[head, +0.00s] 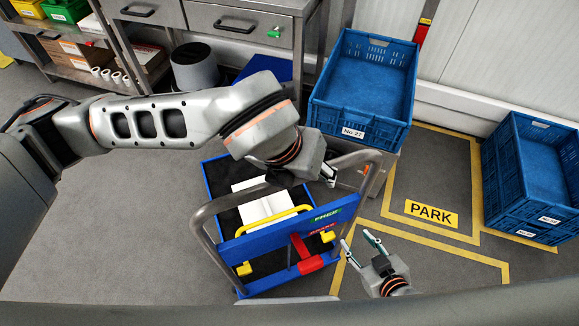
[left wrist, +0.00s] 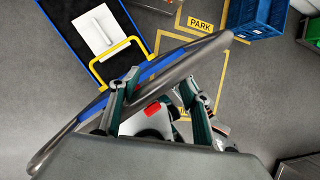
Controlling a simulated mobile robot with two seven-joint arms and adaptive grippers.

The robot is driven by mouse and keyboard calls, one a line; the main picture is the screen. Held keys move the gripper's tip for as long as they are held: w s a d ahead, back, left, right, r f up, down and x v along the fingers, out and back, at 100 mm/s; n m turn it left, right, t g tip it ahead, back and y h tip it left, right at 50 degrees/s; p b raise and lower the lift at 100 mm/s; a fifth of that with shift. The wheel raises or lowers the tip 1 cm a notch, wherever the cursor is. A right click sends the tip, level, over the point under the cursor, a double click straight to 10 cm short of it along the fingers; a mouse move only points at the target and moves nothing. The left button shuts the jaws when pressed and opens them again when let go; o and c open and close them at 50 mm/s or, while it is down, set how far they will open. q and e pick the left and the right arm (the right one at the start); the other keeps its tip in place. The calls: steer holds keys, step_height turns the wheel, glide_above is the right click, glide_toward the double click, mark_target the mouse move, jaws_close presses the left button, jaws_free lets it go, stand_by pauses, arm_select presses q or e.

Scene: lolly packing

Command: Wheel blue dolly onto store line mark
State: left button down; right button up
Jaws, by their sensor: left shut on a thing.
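The blue dolly (head: 209,185) stands on the grey floor left of the yellow-outlined PARK area (head: 431,213). It has a tubular grey handle (head: 207,226), a yellow bar, and a blue panel marked FREE with a red pedal (head: 311,265). A white object (head: 262,204) lies on its dark deck. My left gripper (head: 328,172) is shut on the handle's upper right part; the handle crosses its fingers in the left wrist view (left wrist: 158,95). My right gripper (head: 362,243) is open and empty, right of the dolly's panel. Part of the deck is hidden by my left arm.
A blue crate marked No 27 (head: 361,94) stands behind the dolly on a grey support. Stacked blue crates (head: 530,180) stand at the right. A metal workbench (head: 243,25) and shelving line the back. Floor on the left and inside the PARK outline is clear.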

arm_select(q)
steer(key=s+d+b, duration=0.1)
steer(key=s+d, duration=0.3)
steer(key=d, duration=0.7)
steer(key=shift+s+f, duration=0.2)
steer(key=shift+s, duration=0.2)
arm_select(e)
steer(key=shift+s+f, duration=0.2)
steer(key=shift+f, duration=0.4)
steer(key=shift+s+f, duration=0.15)
steer(key=shift+f, duration=0.4)
